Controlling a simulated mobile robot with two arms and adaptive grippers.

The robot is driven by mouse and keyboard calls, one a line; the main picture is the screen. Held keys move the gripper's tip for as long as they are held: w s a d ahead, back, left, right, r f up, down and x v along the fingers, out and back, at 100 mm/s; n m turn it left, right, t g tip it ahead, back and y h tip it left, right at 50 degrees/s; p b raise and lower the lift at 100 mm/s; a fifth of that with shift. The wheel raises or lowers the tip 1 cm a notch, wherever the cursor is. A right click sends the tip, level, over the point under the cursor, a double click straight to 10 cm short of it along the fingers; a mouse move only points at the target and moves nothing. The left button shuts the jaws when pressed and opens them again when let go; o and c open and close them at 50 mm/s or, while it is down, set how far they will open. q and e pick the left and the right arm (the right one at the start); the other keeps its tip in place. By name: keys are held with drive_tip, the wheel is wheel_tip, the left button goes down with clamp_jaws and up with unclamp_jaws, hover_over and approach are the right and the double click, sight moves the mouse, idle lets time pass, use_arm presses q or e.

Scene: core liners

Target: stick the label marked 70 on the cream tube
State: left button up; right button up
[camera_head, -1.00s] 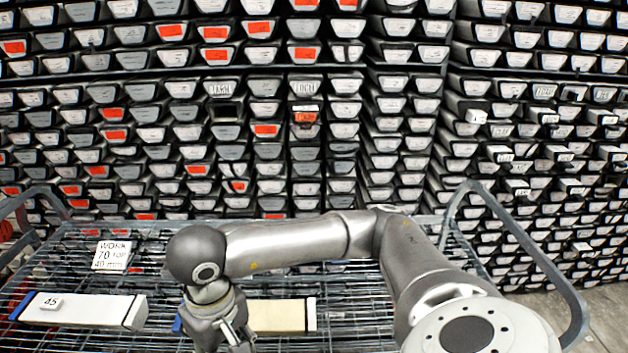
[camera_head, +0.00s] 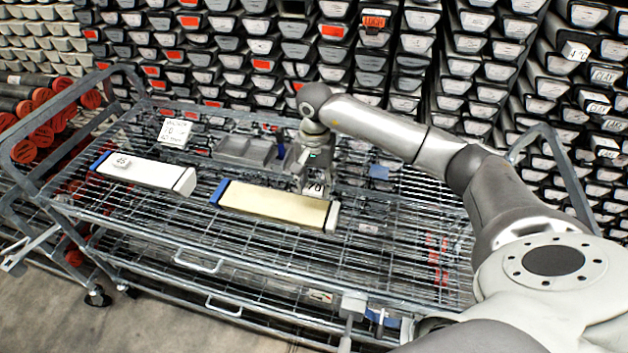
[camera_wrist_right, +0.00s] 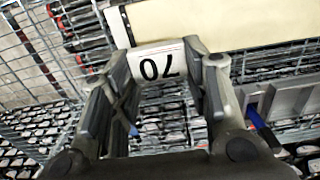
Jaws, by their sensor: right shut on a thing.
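The cream tube (camera_head: 272,205) lies on the wire shelf of the cart, with a blue end at left and a white end at right. It also shows along the top of the right wrist view (camera_wrist_right: 225,22). My right gripper (camera_head: 314,180) is just behind the tube's right part. It is shut on the label marked 70 (camera_wrist_right: 158,66), which shows upside down between the fingers in the right wrist view. The label (camera_head: 316,188) seems close to the tube; I cannot tell whether they touch. My left gripper is not in view.
A white tube (camera_head: 150,174) with a label marked 45 (camera_head: 122,161) lies to the left. A work card (camera_head: 174,132) and a grey tray (camera_head: 246,152) stand behind. The cart's rail (camera_head: 560,165) rises at right. The shelf's front strip is clear.

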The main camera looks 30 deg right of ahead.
sight(315, 209)
wheel_tip(315, 209, down, 2)
drive_tip(key=shift+a+b, duration=0.1)
drive_tip(key=shift+b, duration=0.3)
drive_tip(key=shift+f+b, duration=0.3)
drive_tip(key=shift+f, duration=0.45)
drive_tip(key=shift+f+b, duration=0.7)
drive_tip(key=shift+b, duration=0.05)
use_arm(q)
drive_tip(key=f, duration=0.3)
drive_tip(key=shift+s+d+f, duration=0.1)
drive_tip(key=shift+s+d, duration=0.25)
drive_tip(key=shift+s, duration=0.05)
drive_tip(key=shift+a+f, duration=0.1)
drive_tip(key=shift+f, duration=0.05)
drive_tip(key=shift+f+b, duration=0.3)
drive_tip(key=shift+b, duration=0.2)
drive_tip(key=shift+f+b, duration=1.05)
use_arm(e)
drive_tip(key=shift+f, duration=1.2)
